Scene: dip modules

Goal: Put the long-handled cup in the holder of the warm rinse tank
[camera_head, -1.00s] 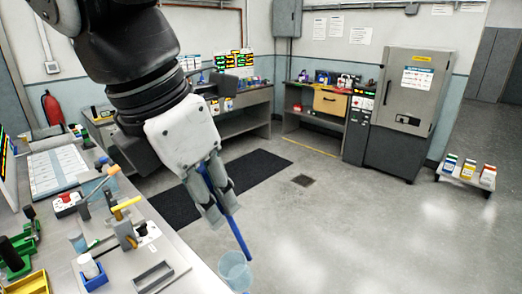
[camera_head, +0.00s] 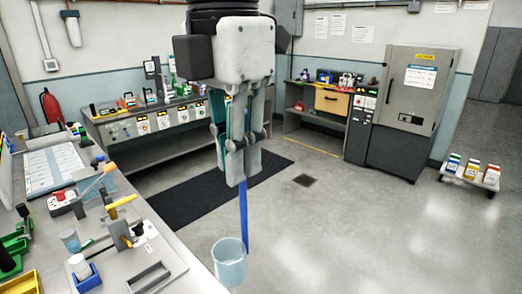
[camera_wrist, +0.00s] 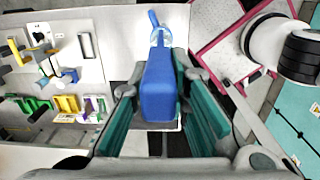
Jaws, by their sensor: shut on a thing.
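The long-handled cup is a translucent pale-blue cup (camera_head: 229,263) with a long blue handle (camera_head: 243,212). My gripper (camera_head: 242,170) is shut on the upper handle. The handle hangs nearly vertical with the cup at its lower end, beside the near bench's right edge. In the wrist view the blue handle (camera_wrist: 158,88) lies between my fingers (camera_wrist: 157,105), and part of the cup (camera_wrist: 160,38) shows beyond it. A row of grey units with small displays (camera_head: 142,127) stands on the back-left bench. I cannot tell which one is the warm rinse tank.
The near bench (camera_head: 178,262) carries a blue block holder (camera_head: 87,278), a grey tray (camera_head: 150,278) and a yellow-handled fixture (camera_head: 122,222). A dark mat (camera_head: 185,205) lies before the back bench. Open floor is at right, with a low bottle rack (camera_head: 470,173) and grey cabinet (camera_head: 403,110).

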